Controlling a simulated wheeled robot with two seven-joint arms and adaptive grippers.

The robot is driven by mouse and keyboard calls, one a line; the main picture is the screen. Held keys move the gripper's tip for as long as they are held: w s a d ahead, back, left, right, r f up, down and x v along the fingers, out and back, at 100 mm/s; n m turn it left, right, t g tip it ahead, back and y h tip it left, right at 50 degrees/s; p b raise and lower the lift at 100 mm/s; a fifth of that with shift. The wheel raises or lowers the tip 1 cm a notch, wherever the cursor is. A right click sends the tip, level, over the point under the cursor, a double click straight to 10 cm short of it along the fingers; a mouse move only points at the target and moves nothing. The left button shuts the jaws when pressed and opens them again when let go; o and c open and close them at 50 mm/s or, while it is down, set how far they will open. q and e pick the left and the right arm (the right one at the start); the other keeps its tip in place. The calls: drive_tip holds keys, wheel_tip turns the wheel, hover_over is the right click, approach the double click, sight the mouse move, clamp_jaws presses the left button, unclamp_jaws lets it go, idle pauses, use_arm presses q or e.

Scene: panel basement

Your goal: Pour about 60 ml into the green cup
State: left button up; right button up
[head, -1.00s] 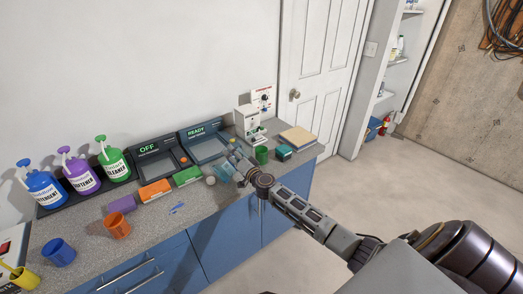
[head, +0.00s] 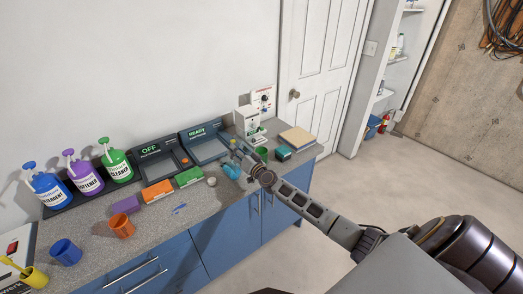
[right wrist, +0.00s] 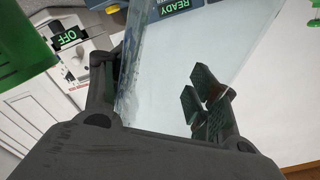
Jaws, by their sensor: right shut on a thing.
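My right gripper (head: 240,157) is shut on a clear, bluish vessel (head: 231,171) above the counter's right part. In the right wrist view the gripper (right wrist: 155,95) has one finger on each side of the vessel's see-through wall (right wrist: 165,60). The green cup (head: 262,153) stands on the counter just right of the gripper, partly hidden by my arm. It also shows in the right wrist view (right wrist: 22,40) at the upper left, apart from the vessel. The liquid level in the vessel and the cup's inside cannot be made out. My left gripper is not in view.
A white dispenser (head: 247,123) stands behind the cup; its label reads OFF in the wrist view. A READY station (head: 207,149) and an OFF station (head: 158,166) lie left. Orange (head: 121,226) and blue (head: 65,252) cups stand farther left.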

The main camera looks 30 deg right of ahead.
drive_tip(key=shift+d+r+n+p, duration=0.15)
drive_tip(key=shift+r+n+p, duration=0.05)
drive_tip(key=shift+n+p, duration=0.45)
drive_tip(key=shift+d+r+n+p, duration=0.2)
drive_tip(key=shift+n+p, duration=0.2)
drive_tip(key=shift+n, duration=0.35)
drive_tip(key=shift+w+d+n+p, duration=0.15)
drive_tip(key=shift+n+p, duration=0.1)
drive_tip(key=shift+n, duration=0.25)
drive_tip(key=shift+s+d+n+p, duration=0.15)
drive_tip(key=shift+n+p, duration=0.1)
drive_tip(key=shift+n, duration=0.25)
drive_tip(key=shift+w+d+f+n, duration=0.1)
drive_tip(key=shift+d+n, duration=0.15)
drive_tip(key=shift+n, duration=0.45)
drive_tip(key=shift+d+n, duration=0.1)
drive_tip(key=shift+n, duration=0.2)
